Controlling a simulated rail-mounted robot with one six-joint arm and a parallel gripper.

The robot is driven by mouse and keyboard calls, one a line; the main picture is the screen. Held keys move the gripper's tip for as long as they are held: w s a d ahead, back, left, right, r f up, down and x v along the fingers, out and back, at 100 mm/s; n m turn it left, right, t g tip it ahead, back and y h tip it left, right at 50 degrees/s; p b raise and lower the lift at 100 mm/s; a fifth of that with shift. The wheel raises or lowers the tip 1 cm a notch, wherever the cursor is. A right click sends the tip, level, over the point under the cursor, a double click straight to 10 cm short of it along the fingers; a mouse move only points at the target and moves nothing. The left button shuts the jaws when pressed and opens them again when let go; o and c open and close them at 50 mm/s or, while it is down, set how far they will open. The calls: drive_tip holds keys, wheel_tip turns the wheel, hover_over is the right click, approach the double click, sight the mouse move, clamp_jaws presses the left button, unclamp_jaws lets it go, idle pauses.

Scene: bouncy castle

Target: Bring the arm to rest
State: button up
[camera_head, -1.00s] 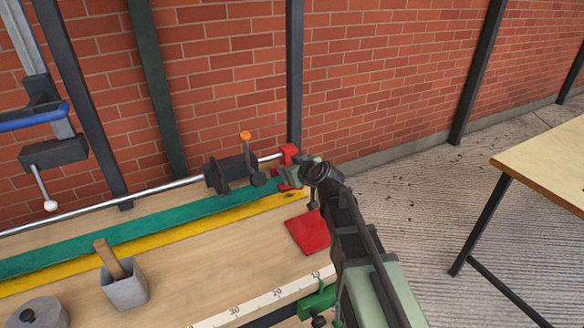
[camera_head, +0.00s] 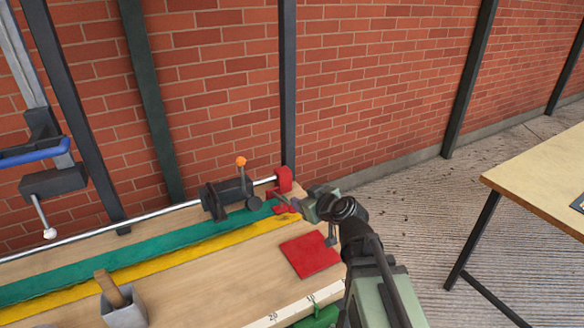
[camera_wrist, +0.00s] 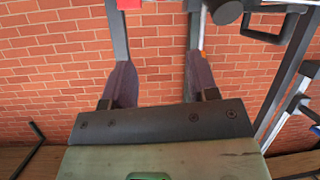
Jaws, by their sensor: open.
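My arm (camera_head: 375,275) reaches up from the bottom of the head view, over the right end of the wooden bench. Its end (camera_head: 318,205) is close to the red end block (camera_head: 284,180) of the metal rail; I cannot tell whether they touch. In the wrist view my gripper (camera_wrist: 158,35) has its two dark fingers spread apart with brick wall behind and nothing held between them. The fingertips are hard to make out in the head view.
The bench (camera_head: 190,285) carries a red plate (camera_head: 310,254), a grey box with a wooden handle (camera_head: 123,306) and a black clamp with an orange knob (camera_head: 229,196). A brick wall (camera_head: 380,80) stands behind. A second table (camera_head: 540,185) is at right, with open floor between.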

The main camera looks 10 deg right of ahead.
drive_tip(key=s+f+m+g, duration=0.1)
drive_tip(key=s, duration=0.1)
drive_tip(key=s+f+m+g, duration=0.1)
drive_tip(key=f+g, duration=0.1)
drive_tip(key=s+f+g+p, duration=0.1)
drive_tip(key=s+g, duration=0.1)
drive_tip(key=shift+s+a+f+m, duration=0.35)
drive_tip(key=shift+a+m, duration=0.05)
drive_tip(key=s+g+p, duration=0.1)
drive_tip(key=s+d+m+g+h+p, duration=0.1)
drive_tip(key=s, duration=0.1)
drive_tip(key=s+m+g+h, duration=0.1)
drive_tip(key=shift+s+d+f+g+p, duration=0.3)
drive_tip(key=shift+s+d+p, duration=0.05)
drive_tip(key=shift+p, duration=0.05)
drive_tip(key=s+d+r+m+g+h+p, duration=0.2)
drive_tip(key=s+d+r+g+h+p, duration=0.1)
drive_tip(key=s, duration=0.3)
drive_tip(key=shift+s+d+g+h+p, duration=0.15)
drive_tip(key=shift+d+g+h+p, duration=0.25)
drive_tip(key=shift+p, duration=0.5)
